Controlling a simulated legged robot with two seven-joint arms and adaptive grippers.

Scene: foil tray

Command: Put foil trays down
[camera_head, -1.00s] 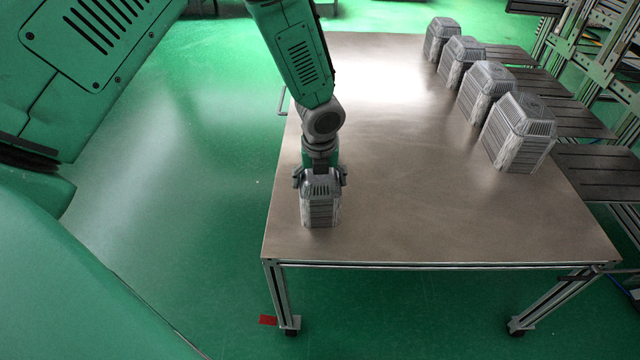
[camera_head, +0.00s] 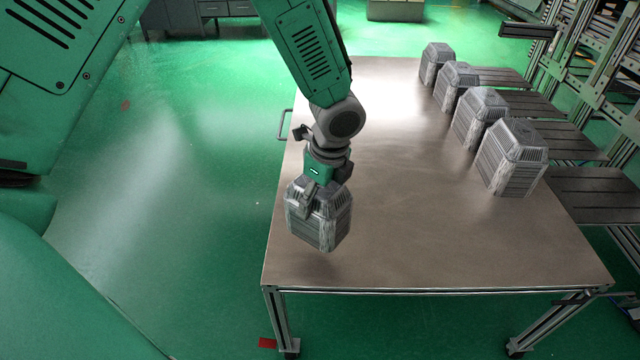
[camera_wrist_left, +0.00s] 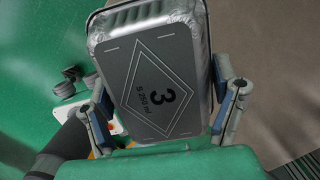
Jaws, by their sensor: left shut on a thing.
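My left gripper (camera_head: 320,188) is shut on a stack of silver foil trays (camera_head: 328,228) near the left side of the metal table (camera_head: 430,245). The stack is tilted and appears to be held above the tabletop. In the left wrist view the stack's grey top (camera_wrist_left: 150,80) carries a diamond outline and a "3", with the fingers on both sides of it. Several other foil tray stacks stand in a row along the table's right side, the nearest (camera_head: 513,158) and the farthest (camera_head: 436,62) among them. My right gripper is not in view.
Dark slatted shelves (camera_head: 590,190) and a metal frame adjoin the table's right edge. A handle (camera_head: 285,124) sticks out at the left edge. The middle and front of the tabletop are clear.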

